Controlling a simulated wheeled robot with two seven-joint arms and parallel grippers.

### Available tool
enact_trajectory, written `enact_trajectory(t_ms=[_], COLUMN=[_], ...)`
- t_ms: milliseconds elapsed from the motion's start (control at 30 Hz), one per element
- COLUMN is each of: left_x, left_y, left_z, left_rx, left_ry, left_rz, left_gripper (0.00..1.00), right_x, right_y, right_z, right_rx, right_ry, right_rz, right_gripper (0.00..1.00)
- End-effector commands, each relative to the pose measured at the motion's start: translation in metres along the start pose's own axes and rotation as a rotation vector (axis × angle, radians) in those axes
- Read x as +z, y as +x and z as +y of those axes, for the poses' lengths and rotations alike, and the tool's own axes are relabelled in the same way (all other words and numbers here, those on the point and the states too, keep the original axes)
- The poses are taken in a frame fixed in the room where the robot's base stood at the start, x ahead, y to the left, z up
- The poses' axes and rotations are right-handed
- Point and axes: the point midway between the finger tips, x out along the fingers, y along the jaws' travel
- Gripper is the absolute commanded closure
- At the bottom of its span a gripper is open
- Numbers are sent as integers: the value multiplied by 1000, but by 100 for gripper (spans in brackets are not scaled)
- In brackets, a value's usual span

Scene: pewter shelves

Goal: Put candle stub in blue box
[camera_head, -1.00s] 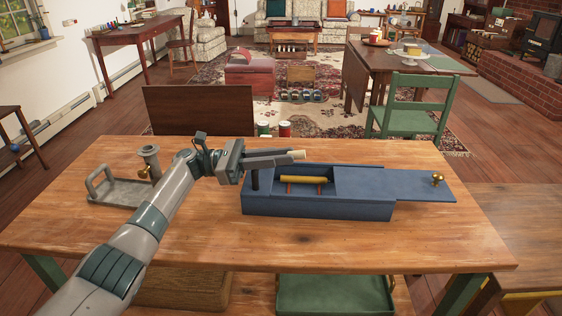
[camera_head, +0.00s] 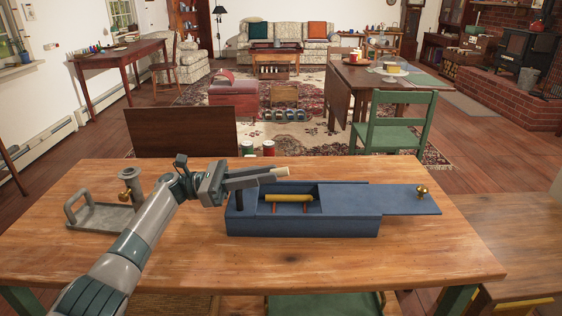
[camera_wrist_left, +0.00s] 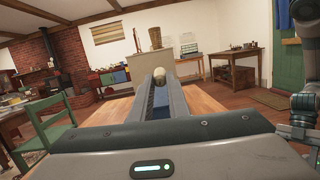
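My left gripper (camera_head: 262,180) is shut on a short cream candle stub (camera_head: 281,172), which sticks out at the fingertips. The stub's end also shows in the left wrist view (camera_wrist_left: 159,75), between the two fingers. The gripper is above the left part of the open blue box (camera_head: 300,225). The box's blue lid (camera_head: 385,198) is slid out to the right and has a brass knob (camera_head: 422,190). A yellow candle (camera_head: 289,198) lies inside the box on small reddish supports. My right gripper is not in view.
The box stands on a wooden table (camera_head: 320,262) with free room in front. A grey metal candle holder (camera_head: 105,214) with a handle stands at the table's left. A green chair (camera_head: 395,130) and red and green cans are beyond the far edge.

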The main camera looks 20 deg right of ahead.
Motion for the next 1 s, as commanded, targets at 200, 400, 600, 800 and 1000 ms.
enact_trajectory(t_ms=[200, 400, 600, 800, 1000], left_x=[-86, -55, -14, 31, 56], left_y=[-16, -10, -2, 8, 39], left_z=[-13, -12, -12, -10, -22], left_rx=[4, 2, 0, -2, -6], left_ry=[-34, -22, -7, 8, 14], left_rz=[197, 150, 89, 22, 3], left_gripper=[67, 67, 64, 64, 64], right_x=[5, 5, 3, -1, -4], right_y=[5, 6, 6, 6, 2], right_z=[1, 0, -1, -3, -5], right_rx=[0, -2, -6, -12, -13], right_ry=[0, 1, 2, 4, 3], right_rz=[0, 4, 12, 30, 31], right_gripper=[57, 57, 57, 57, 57])
